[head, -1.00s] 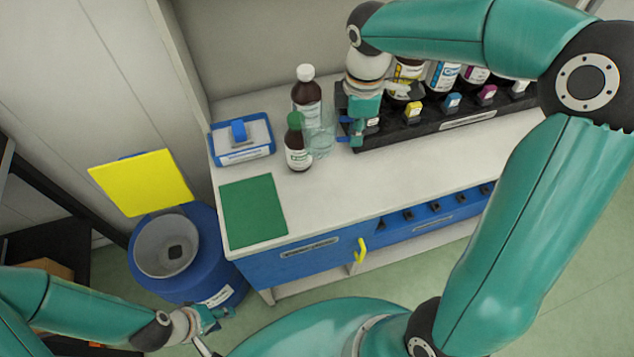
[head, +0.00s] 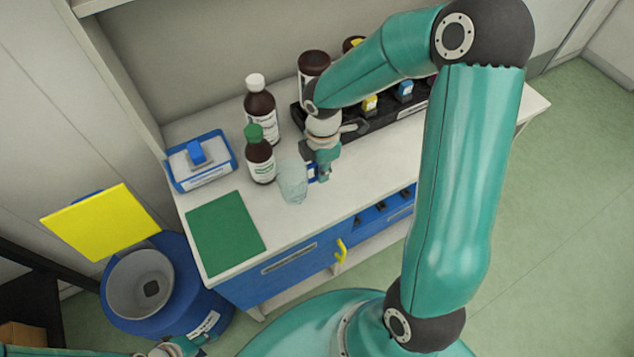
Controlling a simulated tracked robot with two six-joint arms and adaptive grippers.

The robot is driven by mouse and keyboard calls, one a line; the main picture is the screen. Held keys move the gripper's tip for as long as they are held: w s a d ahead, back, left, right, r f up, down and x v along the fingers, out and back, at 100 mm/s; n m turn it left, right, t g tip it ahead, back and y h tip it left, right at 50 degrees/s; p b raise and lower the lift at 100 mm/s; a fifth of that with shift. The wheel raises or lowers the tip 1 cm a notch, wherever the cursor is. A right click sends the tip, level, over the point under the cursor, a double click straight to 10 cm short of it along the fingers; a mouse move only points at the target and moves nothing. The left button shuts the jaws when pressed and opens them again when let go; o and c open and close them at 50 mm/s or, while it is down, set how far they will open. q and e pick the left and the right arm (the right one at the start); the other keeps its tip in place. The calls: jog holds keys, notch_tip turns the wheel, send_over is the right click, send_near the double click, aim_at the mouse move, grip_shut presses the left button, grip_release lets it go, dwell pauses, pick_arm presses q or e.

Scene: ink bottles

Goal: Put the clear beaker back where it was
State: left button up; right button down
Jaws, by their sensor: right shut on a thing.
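The clear beaker (head: 292,182) is near the middle of the bench, in front of and to the right of the green-capped brown bottle. My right gripper (head: 316,174) is shut on the beaker's right side. I cannot tell whether the beaker touches the bench top. My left gripper (head: 180,348) is low at the bottom left edge, in front of the blue bin and away from the bench. Its fingertips are too small and cut off to read.
A green-capped bottle (head: 260,160) and a white-capped bottle (head: 260,108) stand close behind the beaker. A green mat (head: 224,232) and a blue tray (head: 200,160) lie to the left. A black ink rack (head: 375,122) is behind my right arm. The front bench strip is clear.

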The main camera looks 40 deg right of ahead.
notch_tip(320, 180, down, 5)
jog(key=shift+r, duration=0.1)
dwell(0.3)
jog(key=c, duration=1.2)
grip_release()
notch_tip(320, 180, up, 12)
jog(key=shift+d+r, duration=0.1)
